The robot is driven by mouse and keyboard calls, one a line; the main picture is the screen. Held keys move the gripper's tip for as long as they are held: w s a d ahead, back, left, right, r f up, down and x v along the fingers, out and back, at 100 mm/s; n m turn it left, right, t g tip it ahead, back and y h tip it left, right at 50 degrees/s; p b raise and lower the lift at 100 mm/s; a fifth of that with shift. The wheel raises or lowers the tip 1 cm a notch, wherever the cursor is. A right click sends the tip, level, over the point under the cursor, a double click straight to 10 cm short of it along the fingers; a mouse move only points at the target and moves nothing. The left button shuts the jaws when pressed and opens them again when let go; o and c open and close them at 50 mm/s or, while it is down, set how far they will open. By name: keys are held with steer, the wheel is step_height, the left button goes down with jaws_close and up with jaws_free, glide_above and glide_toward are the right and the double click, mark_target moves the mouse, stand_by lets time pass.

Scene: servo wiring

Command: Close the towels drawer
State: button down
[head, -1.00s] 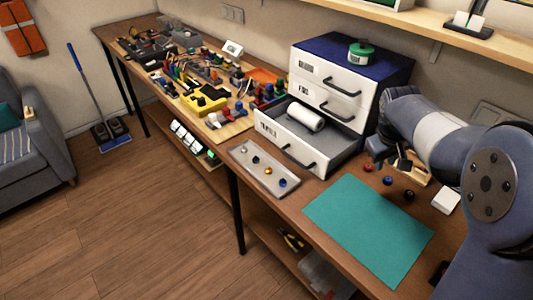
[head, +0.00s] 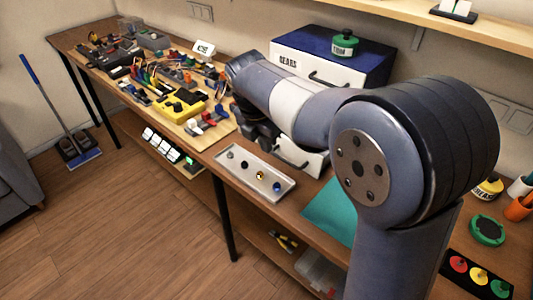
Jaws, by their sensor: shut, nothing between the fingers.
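The drawer cabinet (head: 375,66) has a blue top and white fronts. Its top drawer (head: 318,71), labelled GEARS, is shut. The lowest drawer (head: 303,162), with a white front and dark handle, stands pulled out toward the tray; my arm covers most of it, including its label and inside. The middle drawer is hidden. My gripper (head: 262,138) is partly hidden under my forearm, shut and empty, close to the left part of the lowest drawer's front. I cannot tell whether it touches the drawer.
A grey tray (head: 228,170) with small balls lies in front of the drawer. A green mat (head: 330,210) lies right of it. Tools and a yellow device (head: 180,104) crowd the left bench. A green tin (head: 344,43) stands on the cabinet.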

steer(key=x, duration=0.9)
steer(key=shift+d+f, duration=0.1)
steer(key=shift+f, duration=0.2)
steer(key=w+d, duration=0.2)
steer(key=shift+w+f, duration=0.35)
steer(key=shift+w+d+f+p, duration=0.1)
steer(key=shift+w+d+p, duration=0.15)
steer(key=shift+w+p, duration=0.05)
steer(key=w+d+p, duration=0.1)
steer(key=w+d, duration=0.1)
steer(key=w, duration=0.1)
steer(key=w+d+p, duration=0.2)
steer(key=w+d, duration=0.1)
steer(key=w+d+p, duration=0.2)
steer(key=w, duration=0.1)
steer(key=shift+w+d, duration=0.2)
steer(key=shift+w, duration=0.05)
steer(key=shift+w+d, duration=0.35)
steer(key=shift+w, duration=0.1)
steer(key=shift+s+a, duration=0.1)
